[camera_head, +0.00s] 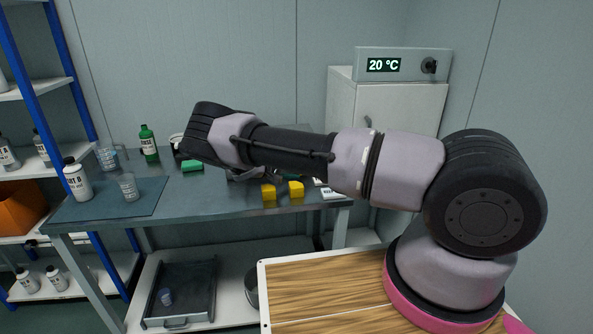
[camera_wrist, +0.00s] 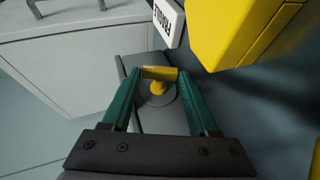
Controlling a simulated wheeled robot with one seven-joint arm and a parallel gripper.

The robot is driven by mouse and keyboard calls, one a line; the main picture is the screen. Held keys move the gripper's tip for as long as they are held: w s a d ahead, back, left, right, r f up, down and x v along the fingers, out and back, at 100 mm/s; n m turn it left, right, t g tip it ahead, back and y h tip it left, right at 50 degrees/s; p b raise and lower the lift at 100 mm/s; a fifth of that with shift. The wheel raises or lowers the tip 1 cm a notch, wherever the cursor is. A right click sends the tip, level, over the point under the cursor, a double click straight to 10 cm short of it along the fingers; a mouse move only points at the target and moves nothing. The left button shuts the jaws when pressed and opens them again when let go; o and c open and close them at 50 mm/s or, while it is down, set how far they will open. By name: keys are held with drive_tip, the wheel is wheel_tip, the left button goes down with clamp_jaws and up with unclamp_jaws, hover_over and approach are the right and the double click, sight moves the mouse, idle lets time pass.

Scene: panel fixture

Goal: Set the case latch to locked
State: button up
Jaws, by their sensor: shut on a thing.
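In the wrist view, a yellow latch handle (camera_wrist: 158,74) sits on a round grey base on the dark grey case (camera_wrist: 133,63). Its short crossbar lies between the tips of my gripper's green fingers (camera_wrist: 159,75). My gripper is shut on this handle. A white label (camera_wrist: 168,20) with dark lettering stands just beyond the latch, seen at a slant; I cannot read it surely. In the head view my arm hides the gripper and most of the case, so the latch does not show there.
Two yellow blocks (camera_head: 268,192) (camera_head: 295,188) stand at the front edge of the blue-grey table (camera_head: 220,212); one looms close in the wrist view (camera_wrist: 238,28). Bottles and beakers stand at the table's left. A white cabinet (camera_head: 400,112) with a 20 °C display is behind right.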

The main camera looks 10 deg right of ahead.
idle(0.4)
drive_tip(key=o, duration=1.4)
drive_tip(key=v, duration=1)
drive_tip(key=shift+s+a+r, duration=0.1)
drive_tip(key=shift+s+a, duration=0.1)
drive_tip(key=shift+a, duration=0.15)
